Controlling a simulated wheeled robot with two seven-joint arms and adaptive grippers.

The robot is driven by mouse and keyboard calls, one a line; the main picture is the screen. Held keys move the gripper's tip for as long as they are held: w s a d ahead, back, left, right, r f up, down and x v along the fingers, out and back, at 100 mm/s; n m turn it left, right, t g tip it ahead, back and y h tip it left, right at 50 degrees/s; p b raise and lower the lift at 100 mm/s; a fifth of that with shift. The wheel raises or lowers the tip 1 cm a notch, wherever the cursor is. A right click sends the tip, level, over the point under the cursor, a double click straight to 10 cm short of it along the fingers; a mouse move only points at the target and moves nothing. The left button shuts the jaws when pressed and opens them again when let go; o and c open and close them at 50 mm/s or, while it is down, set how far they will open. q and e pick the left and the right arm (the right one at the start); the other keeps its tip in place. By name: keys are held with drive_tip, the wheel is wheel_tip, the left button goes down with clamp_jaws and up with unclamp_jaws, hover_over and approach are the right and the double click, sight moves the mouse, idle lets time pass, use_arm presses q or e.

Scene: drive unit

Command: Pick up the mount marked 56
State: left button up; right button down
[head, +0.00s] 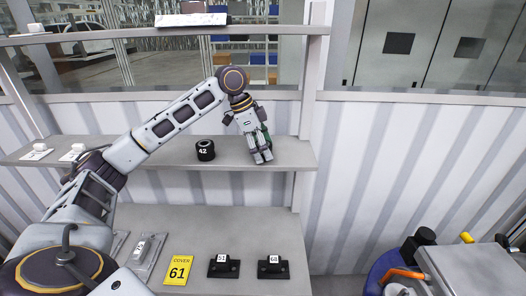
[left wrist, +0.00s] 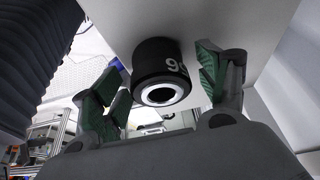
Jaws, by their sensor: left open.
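My left gripper (head: 262,157) reaches down over the middle shelf (head: 291,154) at its right part. In the left wrist view the gripper (left wrist: 162,62) is open, with green-padded fingers apart. A black round mount (left wrist: 150,55) with a pale ring around its hole lies between and beyond the fingers. Its white number is upside down and partly cut off, and it looks like 56. I see no grip on it. In the head view this mount is hidden by the gripper. A black mount marked 42 (head: 205,150) stands to the left on the same shelf. My right gripper is not in view.
On the lower shelf (head: 225,232) are a yellow cover card marked 61 (head: 179,270) and black parts marked 51 (head: 223,266) and 68 (head: 273,267). Small white parts sit at the middle shelf's left end. A shelf post (head: 308,110) stands right of the gripper.

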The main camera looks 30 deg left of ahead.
use_arm(q)
drive_tip(key=c, duration=1.4)
drive_tip(key=shift+r, duration=0.2)
drive_tip(key=shift+c, duration=0.3)
